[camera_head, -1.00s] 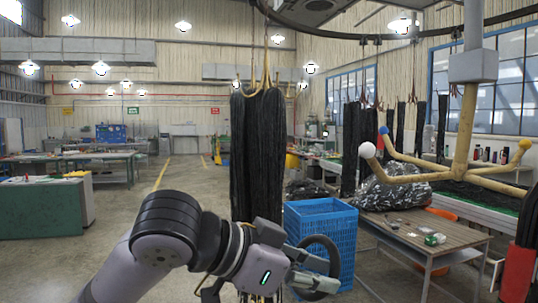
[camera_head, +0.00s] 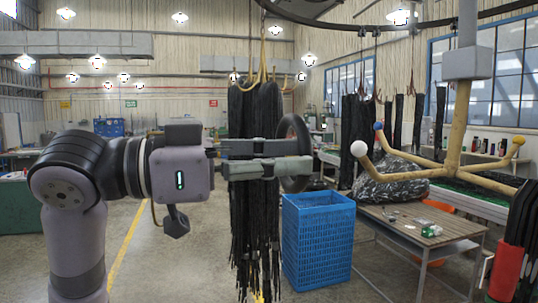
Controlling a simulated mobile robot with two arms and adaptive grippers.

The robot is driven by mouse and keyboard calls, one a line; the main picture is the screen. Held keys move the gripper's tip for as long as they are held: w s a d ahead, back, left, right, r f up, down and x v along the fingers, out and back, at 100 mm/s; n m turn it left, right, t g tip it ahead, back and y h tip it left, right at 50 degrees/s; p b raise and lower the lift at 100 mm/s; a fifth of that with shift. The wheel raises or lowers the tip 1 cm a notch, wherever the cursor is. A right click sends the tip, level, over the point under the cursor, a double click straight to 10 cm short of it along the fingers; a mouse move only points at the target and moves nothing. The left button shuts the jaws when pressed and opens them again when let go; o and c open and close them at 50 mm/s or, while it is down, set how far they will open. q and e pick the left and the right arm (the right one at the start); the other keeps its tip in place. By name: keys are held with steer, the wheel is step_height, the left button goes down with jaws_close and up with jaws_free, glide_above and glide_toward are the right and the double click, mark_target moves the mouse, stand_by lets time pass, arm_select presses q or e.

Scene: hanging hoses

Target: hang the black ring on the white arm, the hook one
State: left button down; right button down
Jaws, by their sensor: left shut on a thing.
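My left gripper (camera_head: 290,158) is shut on the black ring (camera_head: 304,137) and holds it upright in the air, left of the hanging rack. The fingers cover part of the ring. The white-tipped arm (camera_head: 359,148) of the rack is a yellowish hook bent up at its end with a white ball. It stands to the right of the ring, with a visible gap between them in the picture. My right gripper is not in view.
A bundle of black hoses (camera_head: 255,215) hangs behind my left gripper. A blue crate (camera_head: 318,240) stands on the floor below. A wooden table (camera_head: 410,232) with small items lies under the rack. A red sleeve with black hoses (camera_head: 507,270) is at the lower right.

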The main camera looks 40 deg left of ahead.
arm_select(q)
steer(key=f+x, duration=0.1)
steer(key=x, duration=0.4)
steer(key=f+p+x, duration=0.1)
steer(key=x, duration=0.5)
steer(key=f+p+x, duration=0.1)
steer(key=x, duration=0.4)
steer(key=shift+w+a, duration=0.3)
steer(key=shift+w, duration=0.2)
steer(key=shift+w+d+f+b, duration=0.2)
steer(key=shift+f+b, duration=0.35)
steer(key=shift+f, duration=0.45)
steer(key=shift+w+d+f+b, duration=0.1)
steer(key=shift+w+f+b, duration=0.3)
steer(key=shift+f, duration=0.65)
